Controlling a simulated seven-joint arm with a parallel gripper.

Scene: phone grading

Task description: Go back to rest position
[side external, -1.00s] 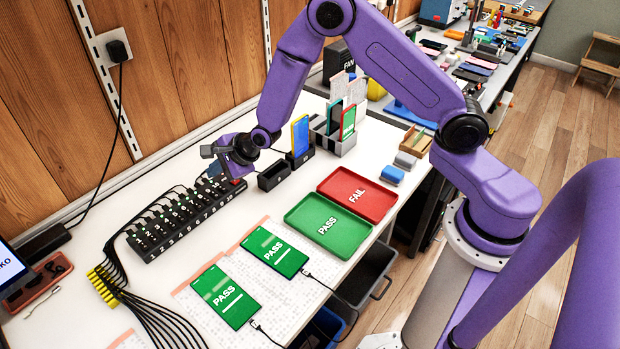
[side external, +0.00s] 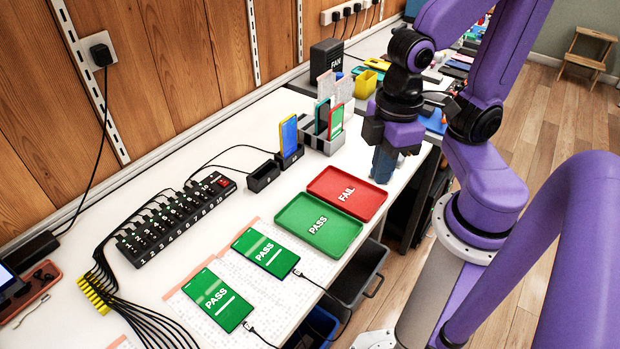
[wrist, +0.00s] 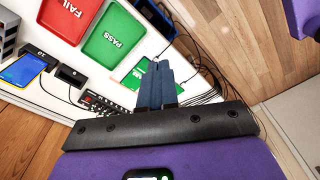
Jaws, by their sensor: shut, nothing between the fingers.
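My gripper (side external: 384,166) hangs pointing down at the right edge of the white table, just right of the red FAIL tray (side external: 347,193) in the side view. In the wrist view its two blue-grey fingers (wrist: 156,82) are together with nothing between them. The purple arm is folded back near its base. Two phones with green PASS screens, the nearer (side external: 215,300) and the farther (side external: 265,252), lie on a printed sheet with cables attached. The green PASS tray (side external: 318,224) and the red tray are empty.
A black numbered hub (side external: 176,219) with cables stands along the wall side. An empty black dock (side external: 263,176), a dock with a blue-screened phone (side external: 288,135) and a grey rack (side external: 325,142) of phones stand behind the trays. A dark bin (side external: 357,273) is below the table edge.

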